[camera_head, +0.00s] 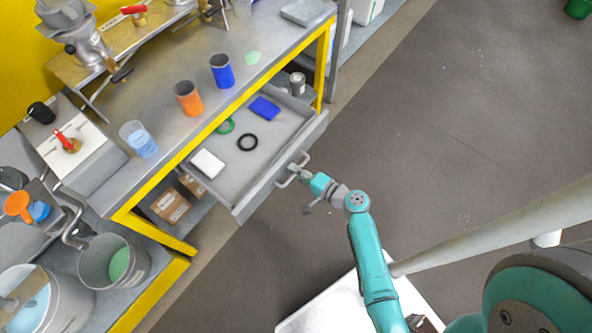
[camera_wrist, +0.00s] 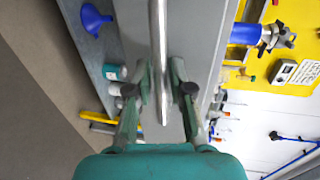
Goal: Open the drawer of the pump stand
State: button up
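The grey drawer (camera_head: 262,192) of the pump stand (camera_head: 205,130) is pulled well out from under the steel top. Its inside shows a white block (camera_head: 208,163), a green ring (camera_head: 225,126), a black ring (camera_head: 247,142) and a blue block (camera_head: 264,108). The drawer handle (camera_head: 287,181) is a metal bar on the front panel. My gripper (camera_head: 301,173) is at this handle. In the wrist view the handle bar (camera_wrist: 159,50) runs between my two fingers (camera_wrist: 163,82), which are closed in on it from both sides. The exact finger contact is hard to make out.
An orange cup (camera_head: 188,98), a blue cup (camera_head: 221,70) and a clear beaker with blue liquid (camera_head: 138,138) stand on top. Cardboard boxes (camera_head: 170,205) sit on the lower shelf. The floor (camera_head: 450,120) to the right is clear.

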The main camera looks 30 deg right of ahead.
jog(key=shift+o, duration=0.4)
jog(key=v, duration=1.2)
dwell(0.5)
jog(key=s+a+f+n+g+h, duration=0.1)
jog(key=s+a+n+g+h, duration=0.1)
jog(key=s+a, duration=0.4)
jog(key=s+a+f+n+g+h, duration=0.1)
jog(key=s+a+n+g+h, duration=0.15)
jog(key=s, duration=0.55)
jog(key=s+a+r+n+t, duration=0.1)
jog(key=s+r+n, duration=0.3)
jog(key=r, duration=0.7)
jog(key=s+a+r+n+t, duration=0.1)
jog(key=s+r+n+t, duration=0.2)
jog(key=r, duration=0.9)
jog(key=s+n, duration=0.1)
jog(key=n, duration=0.2)
jog(key=shift+t, duration=0.35)
dwell(1.6)
